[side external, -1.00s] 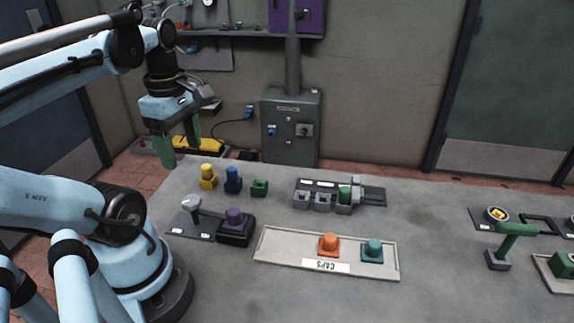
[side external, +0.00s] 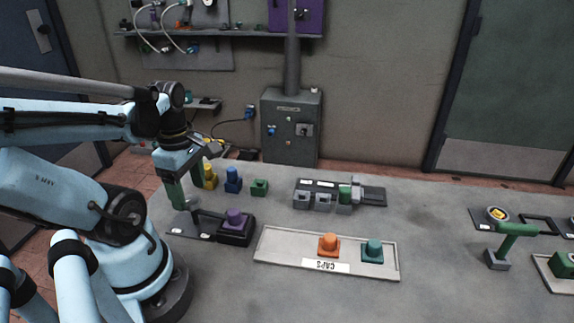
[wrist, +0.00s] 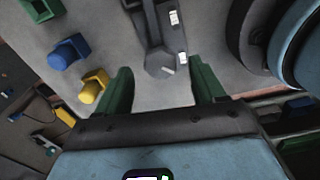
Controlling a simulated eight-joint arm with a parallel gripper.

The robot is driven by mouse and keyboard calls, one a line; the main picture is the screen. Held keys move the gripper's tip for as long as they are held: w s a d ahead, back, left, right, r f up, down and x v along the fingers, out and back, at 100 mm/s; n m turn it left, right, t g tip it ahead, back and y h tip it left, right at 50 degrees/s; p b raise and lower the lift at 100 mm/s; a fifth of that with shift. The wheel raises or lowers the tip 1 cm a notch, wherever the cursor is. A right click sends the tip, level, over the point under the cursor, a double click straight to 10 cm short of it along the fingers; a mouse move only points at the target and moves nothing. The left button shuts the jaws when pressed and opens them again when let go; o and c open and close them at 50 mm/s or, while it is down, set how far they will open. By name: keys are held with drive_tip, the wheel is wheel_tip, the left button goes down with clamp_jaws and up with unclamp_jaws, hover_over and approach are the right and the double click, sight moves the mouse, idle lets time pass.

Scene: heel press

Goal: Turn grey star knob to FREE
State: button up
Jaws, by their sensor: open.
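The grey star knob (wrist: 160,62) stands on a dark base plate (side external: 182,229) that carries small white labels. In the side external view the knob (side external: 193,206) is at the left end of the plate, partly hidden by my gripper. My gripper (wrist: 163,88) is open and empty, its two green fingers pointing down. In the wrist view the knob appears between and slightly beyond the fingertips, with no visible contact. In the side external view my gripper (side external: 187,188) is just above and behind the knob. The label text is too small to read.
A purple block (side external: 235,218) sits at the plate's right end. A caps tray (side external: 285,254) with orange and teal caps lies to the right. Front table space is clear.

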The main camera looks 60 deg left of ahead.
drive_tip(key=shift+f, duration=1)
clamp_jaws()
